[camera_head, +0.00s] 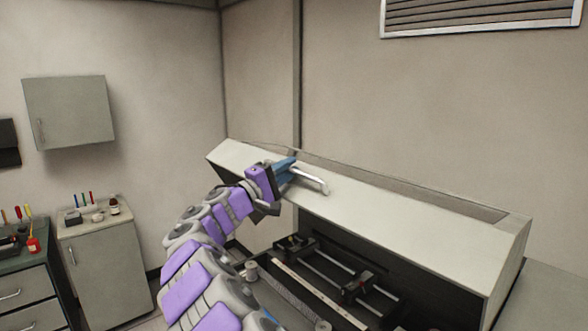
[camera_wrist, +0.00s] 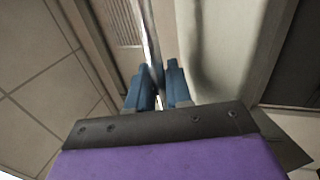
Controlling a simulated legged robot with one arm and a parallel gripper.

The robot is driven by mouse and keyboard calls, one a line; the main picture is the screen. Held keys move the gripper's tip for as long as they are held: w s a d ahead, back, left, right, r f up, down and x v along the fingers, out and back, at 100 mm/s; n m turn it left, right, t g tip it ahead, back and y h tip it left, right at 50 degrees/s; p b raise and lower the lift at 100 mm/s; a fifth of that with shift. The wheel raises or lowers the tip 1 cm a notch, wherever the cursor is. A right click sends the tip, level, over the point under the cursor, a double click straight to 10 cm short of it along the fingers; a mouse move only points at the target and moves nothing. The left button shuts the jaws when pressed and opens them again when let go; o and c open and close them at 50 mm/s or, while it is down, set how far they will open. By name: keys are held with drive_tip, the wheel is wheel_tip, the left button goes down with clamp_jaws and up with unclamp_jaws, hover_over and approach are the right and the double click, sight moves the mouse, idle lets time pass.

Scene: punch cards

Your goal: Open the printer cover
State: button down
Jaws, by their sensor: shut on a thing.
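The printer cover (camera_head: 420,229) is a long, pale grey lid that stands raised, with the printer's inside open below it. A silver bar handle (camera_head: 310,181) sits on the cover's face towards its left part. My gripper (camera_head: 288,166) is at the left end of this handle, with its blue fingers shut on it. In the wrist view the two blue fingers of my gripper (camera_wrist: 161,79) close around the handle (camera_wrist: 150,38), which runs up between them. The printer's inside (camera_head: 345,285) shows dark, with rails and a carriage. My arm hides part of the printer's left side.
A small cabinet (camera_head: 101,268) with bottles and pens on top stands at the left, beside a dark drawer unit (camera_head: 24,290). A wall cabinet (camera_head: 68,110) hangs above. The wall (camera_head: 400,110) is behind the raised cover. A vent (camera_head: 480,15) is high at the right.

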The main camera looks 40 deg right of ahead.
drive_tip(key=shift+a+f+h+b, duration=0.15)
drive_tip(key=shift+a+f+b, duration=0.2)
drive_tip(key=shift+f, duration=0.2)
drive_tip(key=shift+a+f+h+b, duration=0.15)
drive_tip(key=shift+a+f+b, duration=0.2)
drive_tip(key=shift+f, duration=0.2)
drive_tip(key=c, duration=1.2)
unclamp_jaws()
drive_tip(key=v, duration=1.7)
drive_tip(key=shift+s+a, duration=0.1)
drive_tip(key=shift+a, duration=0.15)
